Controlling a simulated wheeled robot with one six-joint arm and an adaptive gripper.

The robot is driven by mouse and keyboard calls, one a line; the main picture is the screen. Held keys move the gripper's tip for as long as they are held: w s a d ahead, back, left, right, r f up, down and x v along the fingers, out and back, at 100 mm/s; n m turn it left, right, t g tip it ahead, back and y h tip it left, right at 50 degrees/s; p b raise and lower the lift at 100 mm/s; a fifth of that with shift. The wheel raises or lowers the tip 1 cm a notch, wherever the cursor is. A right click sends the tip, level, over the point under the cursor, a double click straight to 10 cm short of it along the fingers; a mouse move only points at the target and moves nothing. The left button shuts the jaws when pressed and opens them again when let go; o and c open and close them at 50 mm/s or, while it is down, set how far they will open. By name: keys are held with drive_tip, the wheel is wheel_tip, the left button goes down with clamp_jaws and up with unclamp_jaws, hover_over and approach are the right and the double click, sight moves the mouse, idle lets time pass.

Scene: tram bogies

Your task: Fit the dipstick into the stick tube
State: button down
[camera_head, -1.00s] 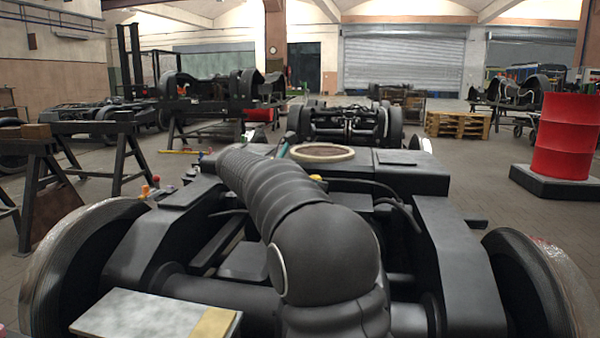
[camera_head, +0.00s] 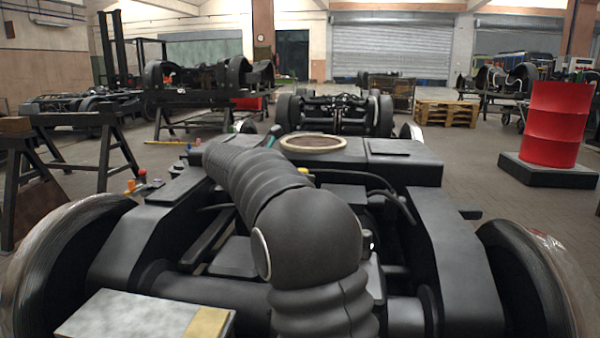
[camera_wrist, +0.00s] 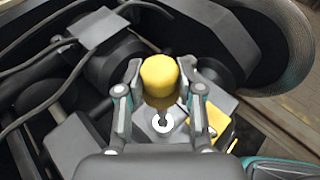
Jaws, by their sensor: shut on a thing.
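The dipstick (camera_wrist: 159,80) has a yellow knob and shows in the wrist view, in the middle. My gripper (camera_wrist: 160,88) is shut on the knob, with one finger on each side. A short piece of thin shaft shows below the knob. A pale ring with a dark centre (camera_wrist: 163,124), which looks like the stick tube's mouth, lies just below the knob in the picture. I cannot tell whether the shaft's tip is in it or above it. In the head view my own arm hides most of the gripper, and the tube cannot be made out.
The dark bogie frame (camera_head: 455,240) surrounds the work spot, with wheels on both sides. Cables (camera_wrist: 40,85) and a yellow block (camera_wrist: 222,127) are close to my fingers. A round tan-rimmed opening (camera_head: 313,142) lies beyond my arm. A red drum (camera_head: 555,125) stands at right.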

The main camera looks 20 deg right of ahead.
drive_tip(key=shift+f+b, duration=0.8)
drive_tip(key=shift+f, duration=1.5)
drive_tip(key=shift+p, duration=1.4)
wheel_tip(320, 180, down, 8)
drive_tip(key=b, duration=0.3)
drive_tip(key=shift+f, duration=0.2)
idle(3.4)
